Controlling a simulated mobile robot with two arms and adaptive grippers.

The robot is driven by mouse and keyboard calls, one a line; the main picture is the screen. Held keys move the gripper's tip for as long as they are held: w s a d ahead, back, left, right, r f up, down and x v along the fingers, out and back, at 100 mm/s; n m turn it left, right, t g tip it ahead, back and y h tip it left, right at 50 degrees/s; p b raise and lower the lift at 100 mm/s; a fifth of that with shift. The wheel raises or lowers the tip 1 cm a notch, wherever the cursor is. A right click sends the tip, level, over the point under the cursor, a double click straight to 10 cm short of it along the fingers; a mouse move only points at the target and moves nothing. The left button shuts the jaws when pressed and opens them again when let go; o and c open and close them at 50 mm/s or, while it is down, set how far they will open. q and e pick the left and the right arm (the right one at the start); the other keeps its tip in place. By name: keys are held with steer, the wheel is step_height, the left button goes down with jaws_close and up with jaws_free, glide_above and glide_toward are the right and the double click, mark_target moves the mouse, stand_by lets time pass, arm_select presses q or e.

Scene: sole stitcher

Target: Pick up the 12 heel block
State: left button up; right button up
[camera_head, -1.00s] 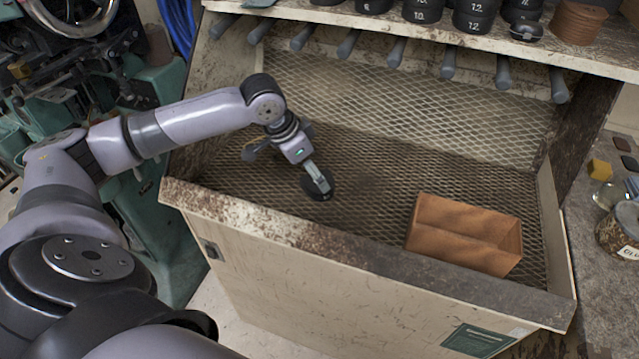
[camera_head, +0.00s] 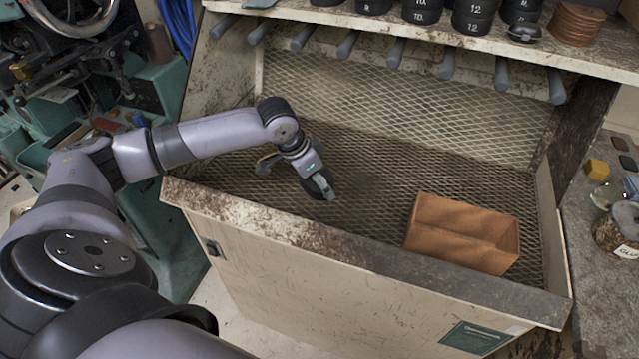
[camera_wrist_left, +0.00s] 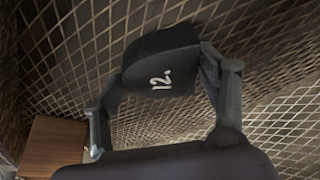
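The heel block is black with a white "12" on its face. It sits between the two fingers in the left wrist view (camera_wrist_left: 155,65), and both fingers meet its sides. In the head view the block (camera_head: 316,188) is a small dark shape at the tip of my left gripper (camera_head: 324,180), over the mesh floor of the bench bin (camera_head: 375,205). The gripper appears shut on it. I cannot tell whether the block touches the mesh, as the arm partly hides it. My right gripper is not in view.
A brown open box (camera_head: 462,235) stands in the bin to the right. Several grey handles hang under the shelf (camera_head: 440,40), which holds black numbered blocks. The bin's front ledge (camera_head: 300,232) lies nearer. A green machine (camera_head: 155,180) stands at the left.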

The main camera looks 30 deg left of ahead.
arm_select(q)
steer(key=c, duration=0.8)
